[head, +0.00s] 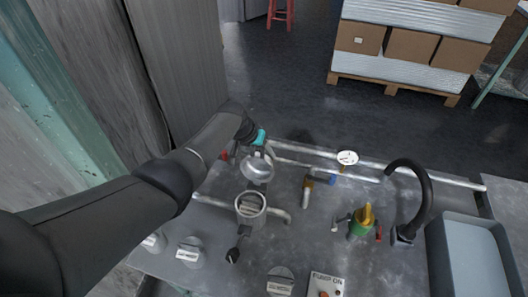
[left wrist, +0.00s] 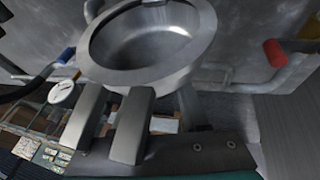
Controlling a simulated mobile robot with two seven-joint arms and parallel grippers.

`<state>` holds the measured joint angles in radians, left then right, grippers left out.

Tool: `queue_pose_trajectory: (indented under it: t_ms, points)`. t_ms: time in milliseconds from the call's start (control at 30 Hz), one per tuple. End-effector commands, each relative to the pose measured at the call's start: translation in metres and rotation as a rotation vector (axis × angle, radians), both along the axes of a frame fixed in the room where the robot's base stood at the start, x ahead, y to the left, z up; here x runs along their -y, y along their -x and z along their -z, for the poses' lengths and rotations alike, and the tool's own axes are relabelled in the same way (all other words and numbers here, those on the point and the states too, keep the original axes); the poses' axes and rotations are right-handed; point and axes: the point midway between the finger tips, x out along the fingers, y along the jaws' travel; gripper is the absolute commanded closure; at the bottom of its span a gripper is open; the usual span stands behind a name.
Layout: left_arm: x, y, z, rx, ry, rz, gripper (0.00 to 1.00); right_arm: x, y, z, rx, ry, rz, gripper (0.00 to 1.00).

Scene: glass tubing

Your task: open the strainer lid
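The strainer is a grey metal cup (head: 250,207) on the bench in the head view, with its mouth uncovered and a slatted part visible inside. Its round metal lid (head: 257,168) stands raised and tilted behind the mouth. The left wrist view shows a large hollow metal round with a broad rim (left wrist: 150,72), which looks like the lid. My left gripper (left wrist: 118,90) has its two fingers apart, tips at the near edge of that rim, with background showing between them. Whether they touch it I cannot tell. In the head view the gripper is mostly hidden behind the lid. My right gripper is out of view.
Pipes run along the bench's back edge with a white gauge (head: 347,157). A green and brass valve (head: 362,222), a black curved spout (head: 424,195) and a grey basin (head: 470,262) stand to the right. A black handle (head: 233,256) and a pump panel (head: 326,287) lie nearer.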

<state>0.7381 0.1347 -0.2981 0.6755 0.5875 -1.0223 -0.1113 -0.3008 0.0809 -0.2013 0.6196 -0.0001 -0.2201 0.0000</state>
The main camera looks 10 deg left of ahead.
Motion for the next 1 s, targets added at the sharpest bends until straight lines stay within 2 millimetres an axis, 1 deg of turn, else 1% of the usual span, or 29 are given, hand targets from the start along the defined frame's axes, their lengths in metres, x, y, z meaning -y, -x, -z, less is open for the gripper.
queue_pose_trajectory:
  t_ms: [33,133,167,400,533,667,900,1000]
  points:
    - [0.000,0.002,0.002,-0.005,0.001,0.001,0.49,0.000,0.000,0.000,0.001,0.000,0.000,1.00]
    - [0.001,0.002,0.001,-0.005,0.002,0.001,0.37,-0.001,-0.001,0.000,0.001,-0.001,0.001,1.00]
    - [0.001,0.001,0.001,-0.005,0.002,0.000,0.36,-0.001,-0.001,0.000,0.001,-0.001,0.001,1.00]
    - [0.001,0.001,0.000,-0.005,0.004,0.001,0.36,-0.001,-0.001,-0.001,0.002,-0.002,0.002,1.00]
    - [0.000,0.003,-0.007,-0.005,0.004,0.001,0.36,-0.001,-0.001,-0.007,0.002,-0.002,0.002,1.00]
    - [-0.004,0.007,-0.021,-0.003,0.003,0.000,0.36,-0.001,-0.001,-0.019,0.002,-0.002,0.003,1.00]
    - [-0.015,0.019,-0.054,-0.002,0.001,-0.001,0.36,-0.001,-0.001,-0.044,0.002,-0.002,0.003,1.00]
    - [-0.019,0.024,-0.067,-0.002,0.002,0.000,0.36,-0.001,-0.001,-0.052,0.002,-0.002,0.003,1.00]
